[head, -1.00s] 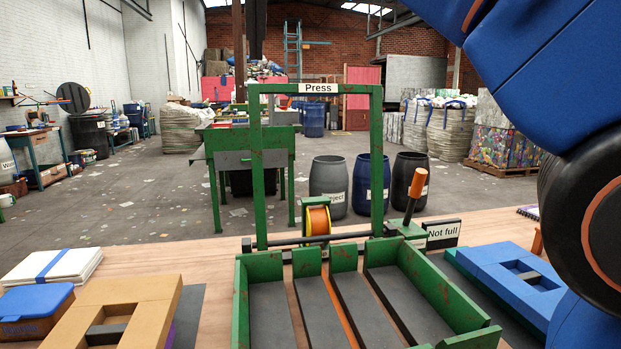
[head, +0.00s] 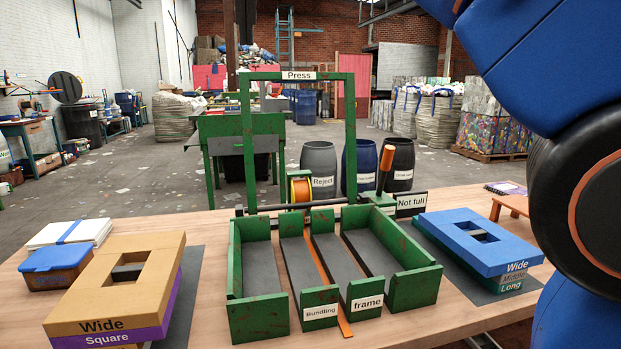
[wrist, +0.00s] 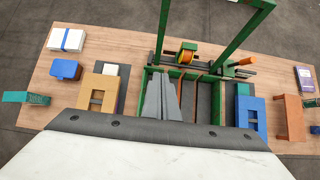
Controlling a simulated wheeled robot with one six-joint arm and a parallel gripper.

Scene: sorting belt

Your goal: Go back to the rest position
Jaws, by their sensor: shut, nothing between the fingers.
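My gripper (wrist: 160,80) shows in the wrist view as two grey fingers closed together, with nothing between them. It hangs above the green bundling frame (wrist: 190,97), apart from the table as far as I can tell. In the head view my blue arm fills the right edge and the gripper is out of sight. The bundling frame (head: 262,318) stands empty at the middle of the table (head: 215,220), with a press arch (head: 247,140) behind it and an orange-handled lever (head: 386,170) standing up at its right.
A tan and purple block stack (head: 80,305) and a blue lidded box (head: 55,260) lie left. A blue block stack (head: 460,262) and a small orange-brown stand (head: 512,203) lie right. Behind the table are several barrels (head: 362,160) and a green bench (head: 240,132).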

